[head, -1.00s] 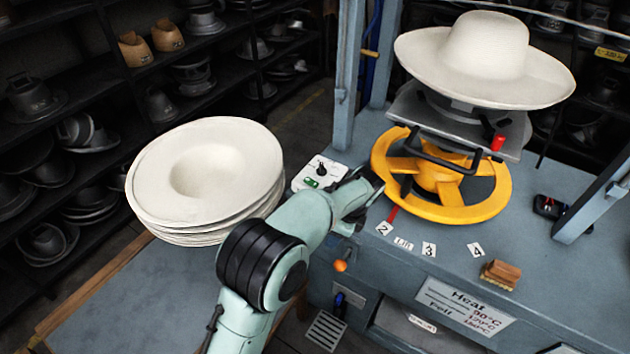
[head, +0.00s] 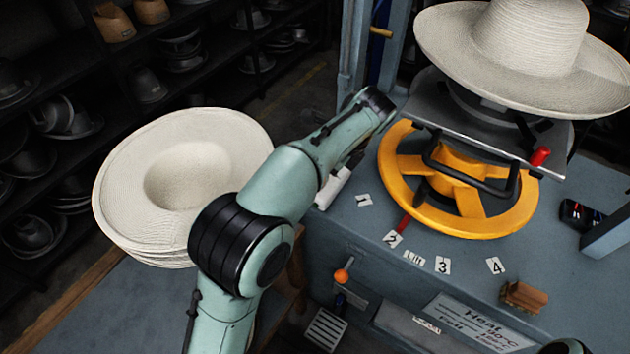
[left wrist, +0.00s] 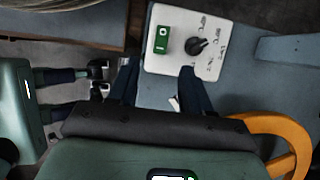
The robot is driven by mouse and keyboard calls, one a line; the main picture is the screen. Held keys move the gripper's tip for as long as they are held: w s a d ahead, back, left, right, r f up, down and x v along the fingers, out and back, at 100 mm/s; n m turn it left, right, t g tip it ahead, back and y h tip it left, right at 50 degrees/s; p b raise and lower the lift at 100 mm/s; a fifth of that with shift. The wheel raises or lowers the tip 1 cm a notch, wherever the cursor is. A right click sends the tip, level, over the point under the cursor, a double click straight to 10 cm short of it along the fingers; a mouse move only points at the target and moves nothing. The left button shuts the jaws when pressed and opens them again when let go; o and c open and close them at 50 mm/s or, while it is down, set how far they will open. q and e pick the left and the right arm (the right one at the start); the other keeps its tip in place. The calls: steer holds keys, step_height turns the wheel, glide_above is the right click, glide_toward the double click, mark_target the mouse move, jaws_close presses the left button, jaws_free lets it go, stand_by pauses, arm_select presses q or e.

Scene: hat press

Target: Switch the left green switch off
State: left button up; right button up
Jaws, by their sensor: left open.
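The white control panel (left wrist: 185,63) shows in the left wrist view with a green rocker switch (left wrist: 162,40) on its left and a black knob (left wrist: 196,46) beside it. In the head view only a white edge of the panel (head: 331,188) shows; my left arm hides the switch. My left gripper (left wrist: 158,85) is open and empty, its two dark fingers apart, pointing toward the panel with the switch ahead of the gap between them. I cannot tell the switch's on or off position. In the head view the left fingers are hidden.
A yellow wheel (head: 463,218) with a black handle sits right of my left arm, below a metal plate and white hat (head: 525,50). Stacked white hats (head: 185,180) stand at the left. Number labels and a brush (head: 523,297) lie on the blue-grey bench (head: 350,235).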

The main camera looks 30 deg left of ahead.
arm_select(q)
steer(key=b+x, duration=0.1)
steer(key=x, duration=0.7)
steer(key=shift+a+f+b, duration=0.1)
steer(key=shift+f+b, duration=0.1)
steer(key=shift+b, duration=0.1)
